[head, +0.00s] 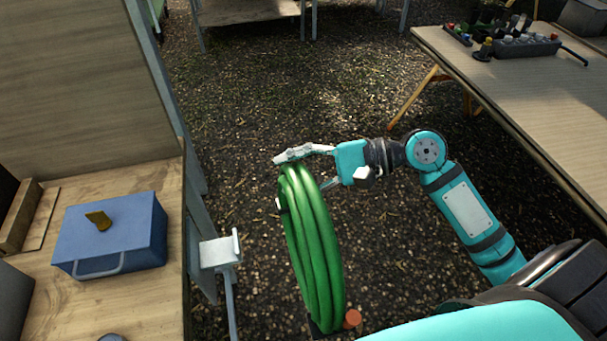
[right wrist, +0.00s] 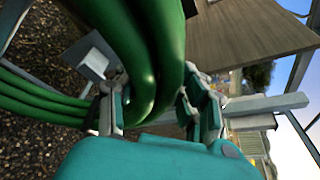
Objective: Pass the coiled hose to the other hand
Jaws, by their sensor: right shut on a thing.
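The coiled green hose (head: 312,245) hangs upright in the middle of the head view, over the gravel floor. My right gripper (head: 300,172) is shut on the top of the coil and holds it up. In the right wrist view the hose (right wrist: 150,50) passes between the two fingers of the right gripper (right wrist: 155,110). An orange end piece (head: 352,318) shows at the bottom of the coil. My left gripper is not seen in either view.
A wooden workbench (head: 150,300) at the left carries a blue box (head: 110,232) with a yellow piece on its lid. A grey bracket (head: 219,252) sticks out from its side. A table (head: 560,110) with a power strip (head: 527,46) stands at the right. Gravel floor lies between.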

